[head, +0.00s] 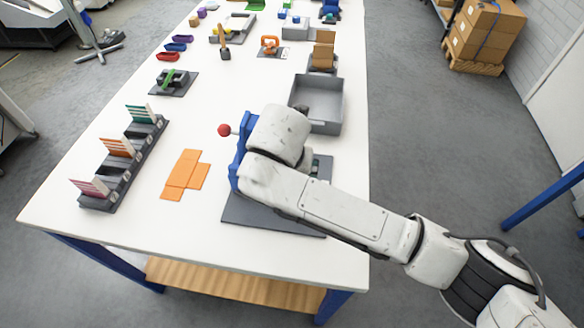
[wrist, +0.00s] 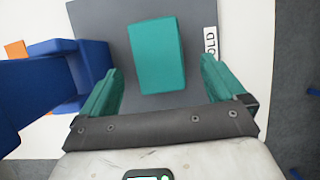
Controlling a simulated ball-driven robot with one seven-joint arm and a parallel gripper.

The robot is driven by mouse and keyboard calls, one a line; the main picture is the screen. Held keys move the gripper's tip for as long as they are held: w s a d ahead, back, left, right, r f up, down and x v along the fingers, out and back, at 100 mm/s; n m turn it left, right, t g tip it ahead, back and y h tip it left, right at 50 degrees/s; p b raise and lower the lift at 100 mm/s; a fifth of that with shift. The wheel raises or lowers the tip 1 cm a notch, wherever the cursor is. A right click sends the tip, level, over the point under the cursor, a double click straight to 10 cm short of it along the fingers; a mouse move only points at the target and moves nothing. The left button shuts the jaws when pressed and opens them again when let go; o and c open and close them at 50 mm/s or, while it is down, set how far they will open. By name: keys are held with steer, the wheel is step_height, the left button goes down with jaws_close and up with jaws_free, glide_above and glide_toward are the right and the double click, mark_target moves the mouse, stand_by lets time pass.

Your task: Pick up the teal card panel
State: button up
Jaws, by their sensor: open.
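The teal card panel (wrist: 157,55) lies flat on a dark grey plate (wrist: 105,30) in the wrist view. My gripper (wrist: 161,66) is open, with a teal finger on each side of the panel's near part and a gap on both sides. The fingers are not closed on it; their height above it is hard to judge. In the head view my arm covers most of the grey plate (head: 255,214) and hides the fingers. A small teal patch shows beside my wrist there; I cannot tell whether it is panel or finger.
A blue lever tool with a red knob (head: 224,130) stands close left of my wrist; its blue body (wrist: 60,75) is beside the left finger. A grey tray (head: 325,112) is behind. Orange panels (head: 185,175) and a card rack (head: 125,165) lie left.

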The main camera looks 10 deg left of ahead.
steer(key=w, duration=0.3)
steer(key=shift+w+p, duration=0.35)
steer(key=shift+w, duration=0.05)
steer(key=shift+p+x, duration=0.35)
steer(key=shift+x, duration=2.2)
steer(key=c, duration=1)
steer(key=shift+c, duration=0.2)
steer(key=shift+r, duration=0.15)
